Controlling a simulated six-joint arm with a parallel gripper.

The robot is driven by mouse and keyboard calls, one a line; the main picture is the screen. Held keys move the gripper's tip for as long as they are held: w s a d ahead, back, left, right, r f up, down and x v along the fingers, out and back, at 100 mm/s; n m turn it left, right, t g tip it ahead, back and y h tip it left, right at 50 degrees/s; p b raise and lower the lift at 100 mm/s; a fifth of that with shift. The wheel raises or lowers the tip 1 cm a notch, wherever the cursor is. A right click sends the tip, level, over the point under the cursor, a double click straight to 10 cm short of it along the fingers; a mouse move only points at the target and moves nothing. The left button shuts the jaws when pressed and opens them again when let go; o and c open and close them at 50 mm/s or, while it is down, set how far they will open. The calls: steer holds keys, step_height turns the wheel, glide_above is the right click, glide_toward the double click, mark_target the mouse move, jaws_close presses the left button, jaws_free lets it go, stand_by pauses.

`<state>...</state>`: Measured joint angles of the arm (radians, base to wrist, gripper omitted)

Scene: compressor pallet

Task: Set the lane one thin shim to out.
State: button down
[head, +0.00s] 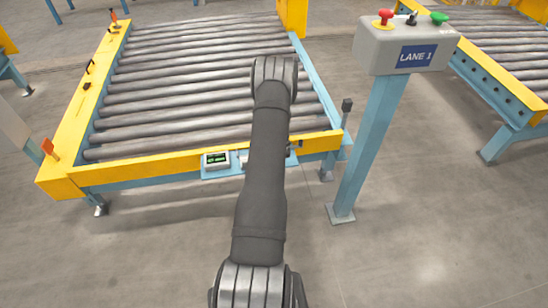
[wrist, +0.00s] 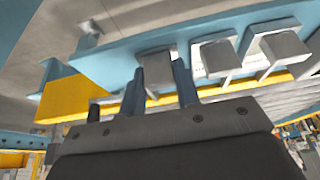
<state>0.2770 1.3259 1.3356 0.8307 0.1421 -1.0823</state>
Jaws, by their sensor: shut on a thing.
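In the wrist view, several grey blocks hang in a row along a light-blue rail (wrist: 120,62). My gripper (wrist: 160,82) has its two fingers around the left grey block (wrist: 156,62) and is shut on it. The middle grey block (wrist: 218,55) and the right grey block (wrist: 284,47) stand free beside it. No label shows, so I cannot tell which is the thin shim. In the head view my arm hides the gripper and most of this row, at the front edge of the roller conveyor (head: 190,85).
A small green-lit display (head: 216,160) sits on the conveyor's front edge, left of my arm. The lane 1 control box (head: 405,45) stands on a blue post (head: 368,145) to the right. Yellow guards (head: 130,168) edge the conveyor. The near floor is clear.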

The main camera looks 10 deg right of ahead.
steer(key=shift+s+f, duration=0.15)
steer(key=shift+s, duration=0.15)
steer(key=c, duration=1.4)
jaws_free()
steer(key=shift+o, duration=0.2)
steer(key=shift+r, duration=0.4)
steer(key=v, duration=1.6)
steer(key=shift+r, duration=0.35)
steer(key=shift+s, duration=0.1)
steer(key=x, duration=1.7)
steer(key=shift+f, duration=0.15)
